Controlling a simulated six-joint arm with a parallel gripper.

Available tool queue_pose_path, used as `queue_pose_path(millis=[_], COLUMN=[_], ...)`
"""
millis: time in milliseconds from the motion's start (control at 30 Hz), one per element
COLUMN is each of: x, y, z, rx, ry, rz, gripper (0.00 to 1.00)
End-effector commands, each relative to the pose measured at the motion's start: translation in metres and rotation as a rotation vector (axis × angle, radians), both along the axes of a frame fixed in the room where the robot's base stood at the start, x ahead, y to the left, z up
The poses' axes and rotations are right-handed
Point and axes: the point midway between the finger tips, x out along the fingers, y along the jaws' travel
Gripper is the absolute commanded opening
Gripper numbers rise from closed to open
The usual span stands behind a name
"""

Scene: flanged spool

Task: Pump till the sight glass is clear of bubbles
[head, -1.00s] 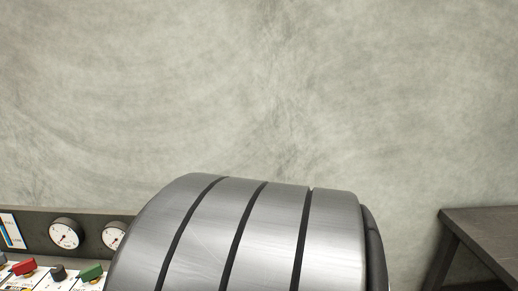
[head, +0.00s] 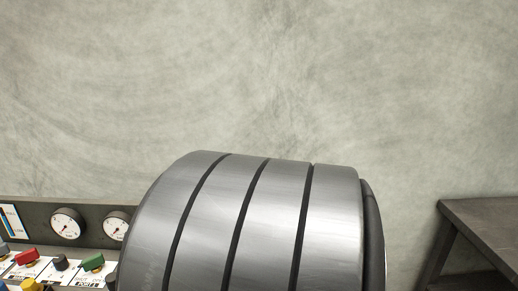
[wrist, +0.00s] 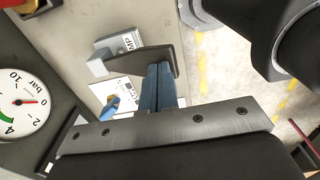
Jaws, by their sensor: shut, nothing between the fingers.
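My gripper (wrist: 158,82) shows in the wrist view as two blue-grey fingers, closed together and empty. The fingertips are at a dark bent bar (wrist: 150,58) with a light grey block at its left end. Whether they touch it, I cannot tell. A plate (wrist: 128,42) beside the bar carries partly hidden lettering ending in "MP". In the head view, a level strip (head: 10,221) with a blue column stands at the left edge. It is too small to show whether it holds bubbles. My gripper is hidden in the head view behind my large grey arm link.
A bar gauge (wrist: 27,103) fills the wrist view's left side, its needle near zero. A blue knob (wrist: 112,102) sits near the fingers. The head view shows red (head: 27,257) and green (head: 93,262) knobs, two gauges, and a dark table (head: 480,225) at right.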

Motion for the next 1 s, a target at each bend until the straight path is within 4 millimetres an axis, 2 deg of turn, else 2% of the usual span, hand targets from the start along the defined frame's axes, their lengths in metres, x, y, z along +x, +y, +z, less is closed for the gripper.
queue_pose_path(millis=[867,1000], x=[0.0,0.001], y=[0.0,0.0], z=[-0.053,-0.05], rx=[0.0,0.0], ry=[0.001,-0.002], rz=[0.0,0.0], gripper=[0.0,0.0])
